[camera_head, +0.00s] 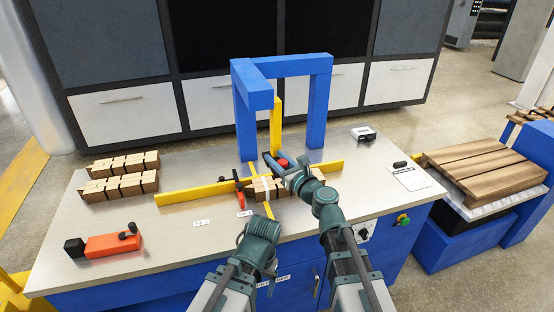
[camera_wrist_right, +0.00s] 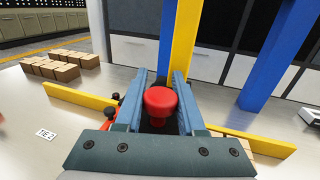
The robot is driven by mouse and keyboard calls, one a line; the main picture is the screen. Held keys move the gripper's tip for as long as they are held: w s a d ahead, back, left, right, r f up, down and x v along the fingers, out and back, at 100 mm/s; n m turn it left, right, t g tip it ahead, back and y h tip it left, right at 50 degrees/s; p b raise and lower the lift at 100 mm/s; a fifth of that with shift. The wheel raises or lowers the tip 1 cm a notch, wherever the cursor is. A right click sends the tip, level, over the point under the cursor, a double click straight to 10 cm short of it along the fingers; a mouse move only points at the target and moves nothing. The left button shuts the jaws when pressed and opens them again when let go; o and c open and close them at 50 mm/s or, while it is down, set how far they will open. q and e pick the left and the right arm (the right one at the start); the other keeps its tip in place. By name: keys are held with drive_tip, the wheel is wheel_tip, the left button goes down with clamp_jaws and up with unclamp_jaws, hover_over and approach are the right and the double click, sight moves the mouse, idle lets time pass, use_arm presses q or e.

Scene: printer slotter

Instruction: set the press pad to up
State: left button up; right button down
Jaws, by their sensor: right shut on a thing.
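A red knob (camera_head: 283,163) sits low by the yellow upright bar (camera_head: 276,125) under the blue frame (camera_head: 319,107). My right gripper (camera_head: 279,167) reaches in over the wooden blocks and is shut on this knob. In the right wrist view the red knob (camera_wrist_right: 160,101) lies between the two blue-grey fingers (camera_wrist_right: 162,105), with the yellow bar (camera_wrist_right: 181,38) rising behind it. The press pad's underside is hidden by my gripper. My left gripper (camera_head: 262,230) is over the table's front edge, and its jaws cannot be made out.
Long yellow guides (camera_head: 188,193) run across the table at the frame's foot. A strapped stack of wooden blocks (camera_head: 270,188) lies between them. More blocks (camera_head: 120,187) stand at the left, near an orange tool (camera_head: 112,245).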

wheel_tip(320, 180, up, 7)
drive_tip(key=p, duration=0.5)
drive_tip(key=shift+f, duration=0.2)
use_arm(q)
wheel_tip(320, 180, up, 6)
drive_tip(key=shift+r, duration=0.25)
use_arm(e)
drive_tip(key=shift+w, duration=0.1)
drive_tip(key=c, duration=0.5)
unclamp_jaws()
drive_tip(key=shift+s, duration=0.2)
